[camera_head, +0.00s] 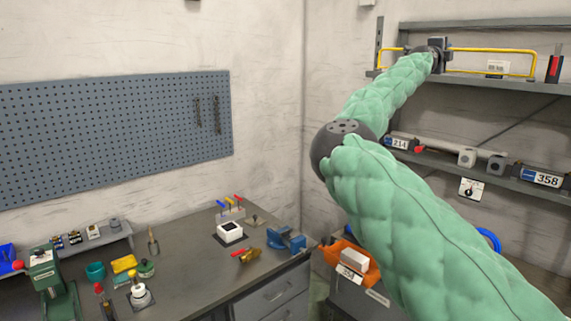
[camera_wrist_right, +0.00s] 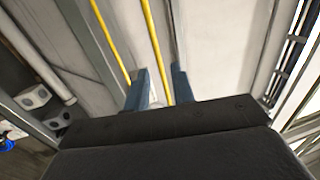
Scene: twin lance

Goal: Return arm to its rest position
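My right arm, in a green padded cover, reaches up across the head view to the upper shelf (camera_head: 485,86). My right gripper (camera_head: 441,50) is at the end of it, in front of the yellow rail frame (camera_head: 500,49). In the right wrist view the two blue-grey fingers of the right gripper (camera_wrist_right: 161,84) stand apart. One yellow rail (camera_wrist_right: 152,40) runs between them in the picture, with space on both sides, and another passes to the left. I cannot tell how deep the rail is between the fingers. My left gripper is in neither view.
The workbench (camera_head: 190,283) at left holds a blue vise (camera_head: 287,240), a green machine (camera_head: 52,285) and small tools. A pegboard (camera_head: 120,130) hangs behind.

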